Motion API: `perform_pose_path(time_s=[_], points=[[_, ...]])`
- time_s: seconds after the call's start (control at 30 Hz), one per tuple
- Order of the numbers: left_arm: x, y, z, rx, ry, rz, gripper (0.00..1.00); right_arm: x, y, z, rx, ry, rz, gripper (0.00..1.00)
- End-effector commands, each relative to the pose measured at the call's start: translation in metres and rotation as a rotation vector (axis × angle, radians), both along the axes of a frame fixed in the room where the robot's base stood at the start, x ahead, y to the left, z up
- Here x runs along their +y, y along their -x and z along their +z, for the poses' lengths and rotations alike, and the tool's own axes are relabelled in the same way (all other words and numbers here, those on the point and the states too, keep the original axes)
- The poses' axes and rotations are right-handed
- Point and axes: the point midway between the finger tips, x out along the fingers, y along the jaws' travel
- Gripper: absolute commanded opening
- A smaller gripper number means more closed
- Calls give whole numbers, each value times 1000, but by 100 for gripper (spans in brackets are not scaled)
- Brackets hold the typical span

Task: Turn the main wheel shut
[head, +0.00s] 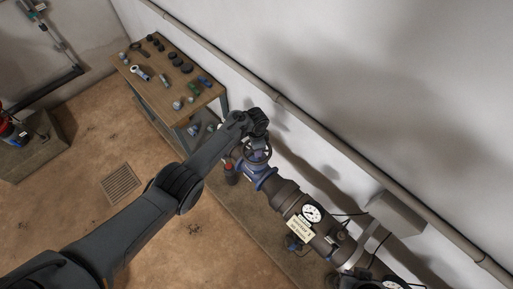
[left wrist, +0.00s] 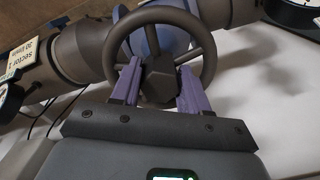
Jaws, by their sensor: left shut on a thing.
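My right gripper is in neither view.
Pressure gauges (head: 312,214) and a label plate (head: 299,229) sit along the manifold pipe (head: 286,193). A workbench (head: 163,92) with several loose fittings stands behind. A wall and a long conduit run close on the right. A floor grate (head: 120,184) lies in open floor.

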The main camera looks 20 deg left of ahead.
Motion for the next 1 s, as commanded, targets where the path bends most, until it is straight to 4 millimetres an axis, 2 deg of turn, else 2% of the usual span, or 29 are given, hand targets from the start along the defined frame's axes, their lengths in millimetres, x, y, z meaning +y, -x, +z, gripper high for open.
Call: perform_pose_path(time_s=[1.0], points=[[1, -3, -1, -2, -2, -966, 14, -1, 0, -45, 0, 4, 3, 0]])
